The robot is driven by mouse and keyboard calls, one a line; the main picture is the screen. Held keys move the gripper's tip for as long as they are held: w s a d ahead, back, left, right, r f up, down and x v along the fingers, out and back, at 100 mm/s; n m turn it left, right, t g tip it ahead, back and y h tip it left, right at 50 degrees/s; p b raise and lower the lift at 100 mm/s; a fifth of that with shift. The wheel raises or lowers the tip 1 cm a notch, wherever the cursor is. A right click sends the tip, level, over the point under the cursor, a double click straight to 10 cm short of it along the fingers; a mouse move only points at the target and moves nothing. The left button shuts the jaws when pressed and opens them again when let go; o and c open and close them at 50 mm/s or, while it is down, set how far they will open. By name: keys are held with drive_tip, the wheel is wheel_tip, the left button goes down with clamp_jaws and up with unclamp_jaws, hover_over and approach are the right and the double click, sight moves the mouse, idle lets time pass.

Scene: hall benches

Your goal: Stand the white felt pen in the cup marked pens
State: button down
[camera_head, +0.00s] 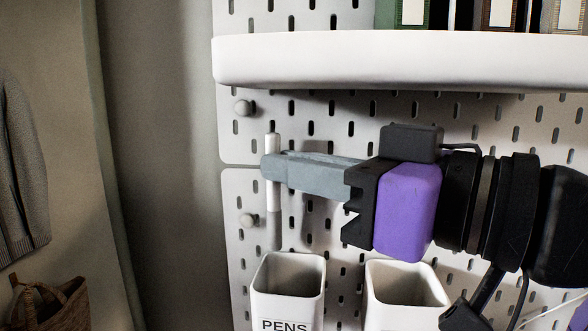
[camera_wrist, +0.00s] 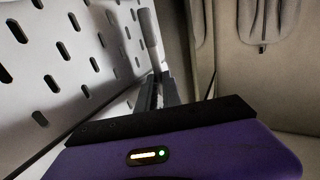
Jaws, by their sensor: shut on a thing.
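The white felt pen (camera_head: 273,195) is upright between the fingertips of my gripper (camera_head: 271,168). The gripper is shut on it, and the fingers cover part of its upper half. The pen's lower end looks grey and shows just above the back rim of the white cup marked PENS (camera_head: 288,308), toward its left side. I cannot tell whether the pen is straight over the opening. In the wrist view the pen (camera_wrist: 149,28) rises beyond the dark fingers (camera_wrist: 158,75).
A second white cup (camera_head: 405,290) stands right of the PENS cup, below my wrist. A white pegboard (camera_head: 460,110) is behind, with round pegs (camera_head: 243,107) at left. A white shelf (camera_head: 400,58) holding boxes juts out above the arm. A basket (camera_head: 60,308) is at lower left.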

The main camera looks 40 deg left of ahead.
sight(281, 205)
drive_tip(key=shift+w+a+f+b, duration=0.1)
drive_tip(key=shift+w+f+b, duration=0.05)
drive_tip(key=shift+f+b, duration=1.85)
drive_tip(key=shift+f, duration=0.3)
drive_tip(key=c, duration=1.4)
unclamp_jaws()
drive_tip(key=shift+c, duration=0.2)
drive_tip(key=shift+r, duration=0.1)
